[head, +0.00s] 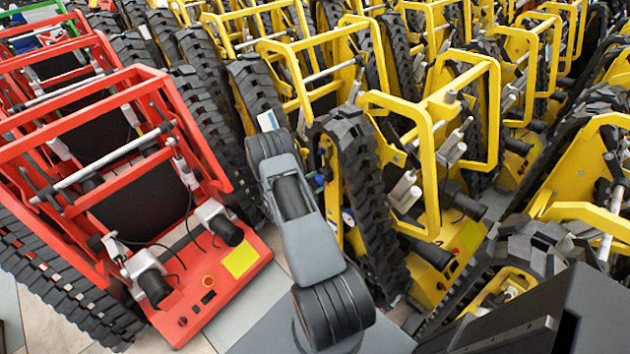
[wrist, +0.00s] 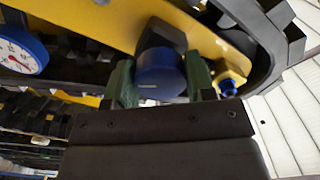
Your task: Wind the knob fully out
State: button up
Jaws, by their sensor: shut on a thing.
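A round blue knob (wrist: 162,74) sits on the yellow side frame of a tracked carrier (wrist: 120,22) in the wrist view. It has a pale mark on its face. My gripper (wrist: 161,82) is shut on the knob, with one green finger on each side of it. A dark block shows behind the knob. How far the knob stands out cannot be told. In the head view my grey arm reaches beside the nearest yellow carrier (head: 431,190), and the grip itself cannot be made out there.
A dial gauge (wrist: 15,50) with a blue rim is left of the knob. A small blue fitting (wrist: 228,87) sits close to its right, near the black track (wrist: 268,45). A red carrier (head: 95,190) stands left of my arm. Carriers are packed closely, leaving little free room.

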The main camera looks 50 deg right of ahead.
jog(key=n+p, duration=0.1)
jog(key=n, duration=0.4)
jog(key=shift+s+p, duration=0.1)
jog(key=shift+p, duration=0.2)
jog(key=shift+f, duration=0.1)
dwell(0.4)
jog(key=o, duration=0.9)
jog(key=shift+o, duration=0.2)
jog(key=w+a+b, duration=0.1)
jog(key=a, duration=1.3)
jog(key=shift+d, duration=0.1)
